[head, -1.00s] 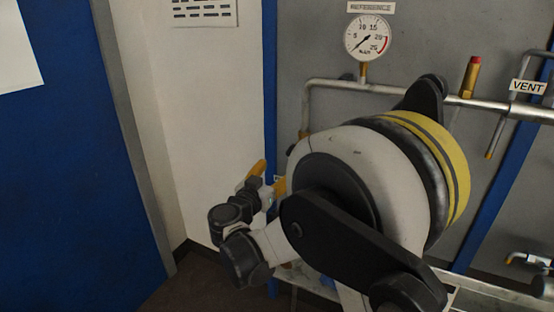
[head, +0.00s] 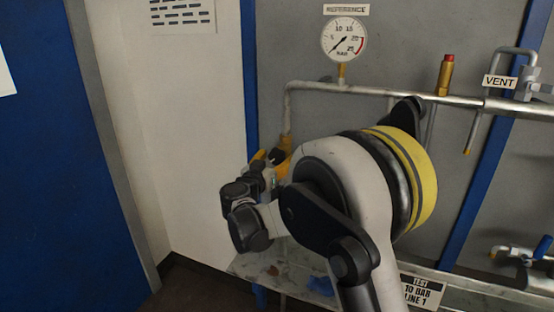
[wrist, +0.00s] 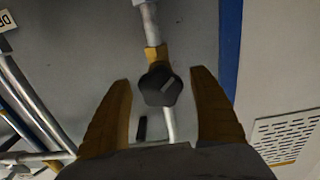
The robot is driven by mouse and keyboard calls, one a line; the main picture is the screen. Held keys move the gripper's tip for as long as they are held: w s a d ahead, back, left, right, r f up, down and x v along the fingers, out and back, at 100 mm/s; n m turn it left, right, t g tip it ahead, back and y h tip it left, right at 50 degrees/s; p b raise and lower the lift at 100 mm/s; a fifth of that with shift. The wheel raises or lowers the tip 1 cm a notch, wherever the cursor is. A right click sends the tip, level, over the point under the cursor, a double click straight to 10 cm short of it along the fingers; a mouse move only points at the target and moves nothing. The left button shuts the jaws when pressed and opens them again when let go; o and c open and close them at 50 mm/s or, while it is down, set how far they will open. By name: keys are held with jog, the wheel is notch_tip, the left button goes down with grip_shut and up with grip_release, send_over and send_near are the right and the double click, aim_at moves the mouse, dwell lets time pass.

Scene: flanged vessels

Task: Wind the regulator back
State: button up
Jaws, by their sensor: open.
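The regulator's dark lobed knob (wrist: 160,86) shows in the wrist view, with a pale mark across its face. It sits on a brass body (wrist: 155,55) under a grey pipe. My gripper (wrist: 163,88) is open, its two yellow-brown fingers on either side of the knob with a visible gap at each side. Whether the fingers are level with the knob in depth I cannot tell. In the head view my gripper (head: 268,158) is at the left end of the pipe, and my arm hides the knob there. The reference gauge (head: 343,39) has its needle toward the low end.
A brass relief valve with a red top (head: 445,75) and a vent line with its label (head: 499,82) stand to the right. A bench (head: 270,270) lies below with a test sign (head: 421,291). Blue posts and a white wall panel are at the left.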

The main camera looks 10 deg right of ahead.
jog(key=c, duration=1.2)
